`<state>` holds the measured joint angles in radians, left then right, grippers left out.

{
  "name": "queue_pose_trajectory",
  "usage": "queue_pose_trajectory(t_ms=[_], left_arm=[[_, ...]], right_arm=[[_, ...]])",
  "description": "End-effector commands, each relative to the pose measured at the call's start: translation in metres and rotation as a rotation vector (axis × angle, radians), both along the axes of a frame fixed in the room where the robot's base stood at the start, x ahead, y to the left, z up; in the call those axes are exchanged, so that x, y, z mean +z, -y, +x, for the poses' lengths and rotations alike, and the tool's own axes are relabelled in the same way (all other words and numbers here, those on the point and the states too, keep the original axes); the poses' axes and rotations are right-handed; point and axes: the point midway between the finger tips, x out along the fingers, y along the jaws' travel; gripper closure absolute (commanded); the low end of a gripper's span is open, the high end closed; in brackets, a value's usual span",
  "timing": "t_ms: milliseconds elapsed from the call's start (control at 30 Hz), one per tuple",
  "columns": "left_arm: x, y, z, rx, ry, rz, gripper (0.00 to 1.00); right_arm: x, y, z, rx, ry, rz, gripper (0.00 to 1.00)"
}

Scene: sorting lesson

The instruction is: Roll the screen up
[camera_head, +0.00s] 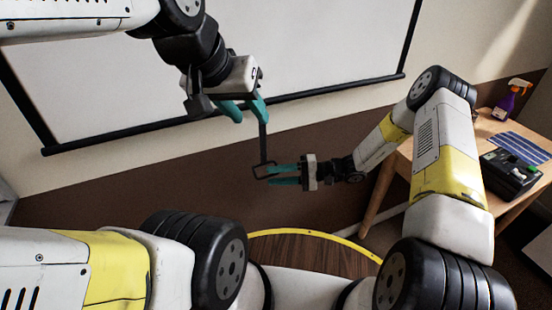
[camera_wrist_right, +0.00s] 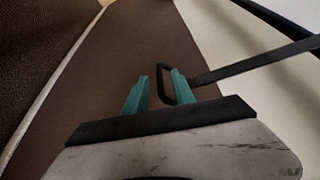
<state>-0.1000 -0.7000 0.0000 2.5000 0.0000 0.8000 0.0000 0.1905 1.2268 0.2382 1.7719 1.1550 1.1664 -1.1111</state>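The white projection screen (camera_head: 230,50) hangs on the wall, with a black bar (camera_head: 335,88) along its bottom edge. A dark strap (camera_head: 263,140) hangs from the bar and ends in a black loop handle (camera_head: 257,172). My right gripper (camera_head: 272,175) is at the handle with its teal fingers apart. In the right wrist view the handle (camera_wrist_right: 164,83) lies between the fingers (camera_wrist_right: 160,85), closer to the right finger; it is not clamped. My left gripper (camera_head: 250,115) is higher, just below the bar beside the strap's upper part, its teal fingers apart.
The brown lower wall (camera_head: 150,185) behind the grippers is bare.

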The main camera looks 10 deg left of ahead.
Motion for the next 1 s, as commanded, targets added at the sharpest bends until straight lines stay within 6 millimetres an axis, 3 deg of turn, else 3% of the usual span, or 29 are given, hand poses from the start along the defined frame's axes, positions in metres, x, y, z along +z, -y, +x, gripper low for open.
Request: queue_pose_trajectory(t_ms=[200, 500, 533, 700, 1000], left_arm=[[0.0, 0.0, 0.0, 0.0, 0.0, 0.0, 0.61], [0.0, 0.0, 0.0, 0.0, 0.0, 0.0, 0.61], [0.0, 0.0, 0.0, 0.0, 0.0, 0.0, 0.61], [0.0, 0.0, 0.0, 0.0, 0.0, 0.0, 0.61], [0.0, 0.0, 0.0, 0.0, 0.0, 0.0, 0.61]], right_arm=[[-0.002, -0.023, -0.005, 0.002, 0.0, -0.001, 0.69], [-0.002, -0.026, -0.006, 0.0, 0.0, -0.002, 0.69], [-0.002, -0.026, -0.006, 0.0, 0.0, -0.002, 0.71], [-0.003, -0.026, -0.006, 0.0, -0.001, -0.002, 1.0], [-0.003, -0.026, -0.006, 0.0, 0.0, -0.003, 1.0]])
